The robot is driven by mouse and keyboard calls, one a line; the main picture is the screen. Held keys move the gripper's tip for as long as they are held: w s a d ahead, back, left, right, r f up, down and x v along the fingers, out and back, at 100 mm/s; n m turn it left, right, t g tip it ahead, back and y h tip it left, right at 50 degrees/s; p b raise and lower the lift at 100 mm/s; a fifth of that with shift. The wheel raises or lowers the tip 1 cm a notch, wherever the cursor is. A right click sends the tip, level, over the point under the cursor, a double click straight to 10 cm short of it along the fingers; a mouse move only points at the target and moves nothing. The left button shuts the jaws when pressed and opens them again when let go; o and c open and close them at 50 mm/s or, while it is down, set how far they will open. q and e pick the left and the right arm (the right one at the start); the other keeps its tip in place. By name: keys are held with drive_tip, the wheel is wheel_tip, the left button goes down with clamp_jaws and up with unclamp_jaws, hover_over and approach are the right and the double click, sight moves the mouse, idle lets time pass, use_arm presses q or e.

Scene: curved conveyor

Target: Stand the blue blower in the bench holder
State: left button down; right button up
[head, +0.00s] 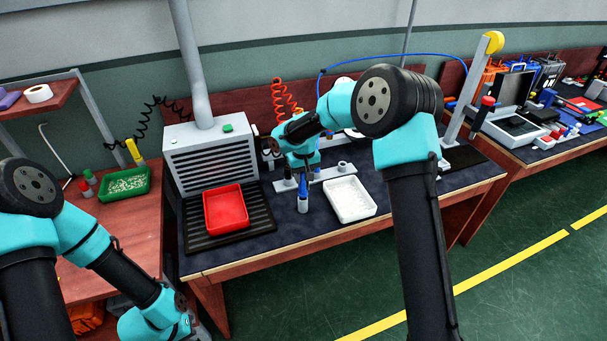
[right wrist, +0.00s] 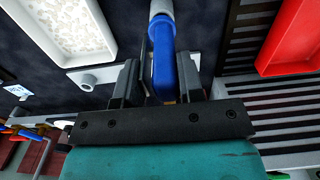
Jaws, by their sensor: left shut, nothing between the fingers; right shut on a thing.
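The blue blower (head: 303,194) is at my right gripper, over the front middle of the dark bench. My right gripper (head: 298,178) is shut on it. In the right wrist view the blue body (right wrist: 163,68) sits between the two dark fingers, its pale end pointing away from the gripper. The bench holder is a pale strip (head: 322,175) with a grey ring (head: 344,166) at its right end. The ring also shows in the right wrist view (right wrist: 87,82), apart from the blower. The fingers of my left arm lie outside the frame at the lower left.
A white tray (head: 371,212) of pale pieces is right of the blower. A red tray (head: 246,224) stands on a black slatted base to the left, before a grey vented box (head: 196,152). A green tray (head: 148,188) is on the left bench. Coiled and blue hoses hang behind.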

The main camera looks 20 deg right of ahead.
drive_tip(key=shift+f, duration=0.85)
drive_tip(key=o, duration=0.8)
wheel_tip(320, 180, up, 17)
drive_tip(key=shift+r, duration=0.2)
idle(0.3)
idle(0.6)
